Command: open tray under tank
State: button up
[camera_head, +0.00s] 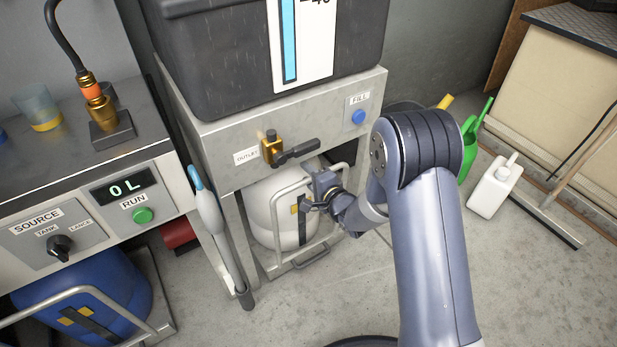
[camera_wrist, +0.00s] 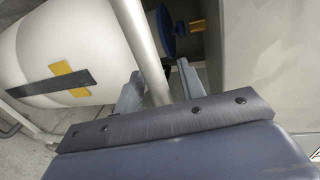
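The tank (camera_head: 265,60) is a dark box with a blue level strip, standing on a grey metal stand (camera_head: 225,140). Under it, a tray (camera_head: 312,256) with a pale tubular rail carries a white drum (camera_head: 268,205) with a yellow and black mark. The drum also shows in the wrist view (camera_wrist: 60,50). My gripper (camera_head: 316,203) is at the rail, in front of the drum. In the wrist view, my gripper (camera_wrist: 160,84) has its fingers apart, with the rail (camera_wrist: 143,45) passing between them, nearer the left finger. My arm hides the tray's right side.
A brass outlet valve (camera_head: 272,148) with a dark lever sits just above my gripper. A lance (camera_head: 212,220) leans left of the stand. A second tray with a blue drum (camera_head: 85,285) is at lower left.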

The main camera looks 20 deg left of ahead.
jog(key=shift+w+a, duration=0.1)
jog(key=shift+a, duration=0.05)
grip_shut()
dwell(0.4)
